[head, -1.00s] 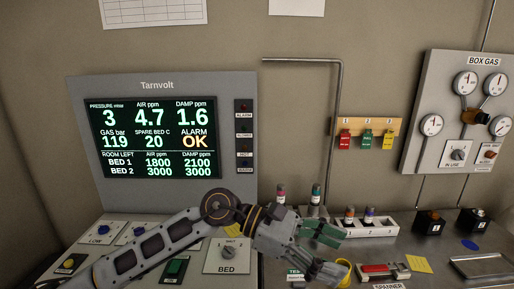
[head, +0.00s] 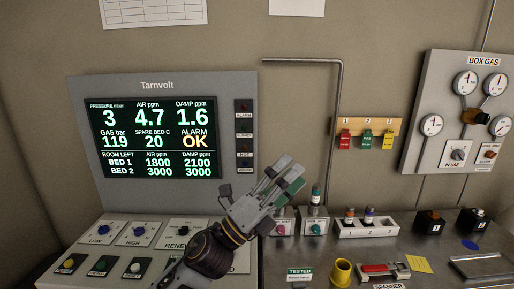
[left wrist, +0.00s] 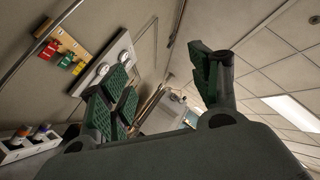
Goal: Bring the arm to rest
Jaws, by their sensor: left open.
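My left gripper (head: 284,183) is raised in front of the wall, just right of the Tarnvolt panel (head: 157,86) in the head view, with its fingers pointing up and to the right. In the left wrist view its green-padded fingers (left wrist: 165,88) stand apart with nothing between them, so it is open and empty. Part of the bench console below is hidden behind my left wrist. My right gripper is not in view.
The console (head: 118,262) has several knobs and buttons. The gas panel (head: 462,112) hangs at far right.

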